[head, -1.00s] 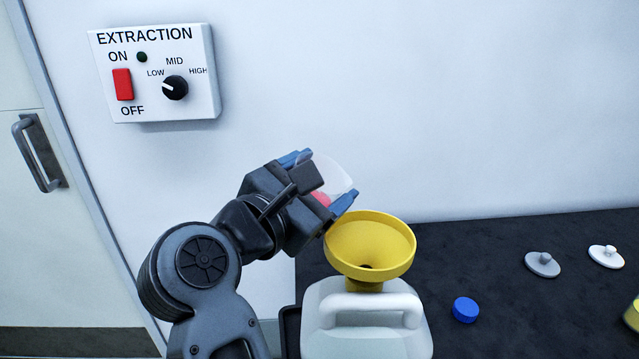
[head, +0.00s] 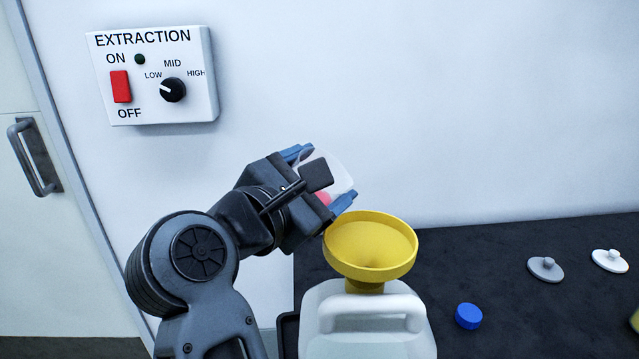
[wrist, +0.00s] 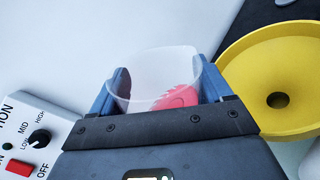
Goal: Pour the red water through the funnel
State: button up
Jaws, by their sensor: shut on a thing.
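My gripper (head: 322,180) is shut on a clear beaker (head: 340,176), with one blue finger on each side of it. The beaker is tilted toward the right in the head view, and red water (head: 324,198) shows low inside it. The beaker also shows in the wrist view (wrist: 150,75), with the red water (wrist: 178,97) at its lower right side. A yellow funnel (head: 370,240) sits upright in the neck of a white jug (head: 375,340). The beaker is above and to the left of the funnel, close to its rim. No stream is visible.
A dark bench (head: 500,260) runs right of the jug. On it lie a blue cap (head: 468,316), a grey knobbed lid (head: 545,268) and a white knobbed lid (head: 609,261). An extraction switch box (head: 150,75) is on the wall at upper left.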

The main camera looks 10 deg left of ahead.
jog(key=shift+r+m+b, duration=0.15)
jog(key=shift+m+b, duration=0.55)
jog(key=shift+b, duration=0.35)
jog(key=shift+m+b, duration=0.5)
jog(key=shift+b, duration=0.35)
jog(key=shift+r, duration=0.1)
jog(key=shift+m+y+b, duration=0.3)
jog(key=shift+m+b, duration=0.2)
jog(key=shift+b, duration=0.4)
jog(key=shift+d, duration=0.1)
jog(key=shift+s+d+m+b, duration=0.15)
jog(key=shift+m+b, duration=0.75)
jog(key=shift+b, duration=0.8)
jog(key=shift+d+m+b, duration=0.1)
jog(key=shift+m+b, duration=0.4)
jog(key=shift+b, duration=0.35)
jog(key=shift+d+y+b, duration=0.1)
jog(key=shift+y+b, duration=0.2)
jog(key=shift+b, duration=0.05)
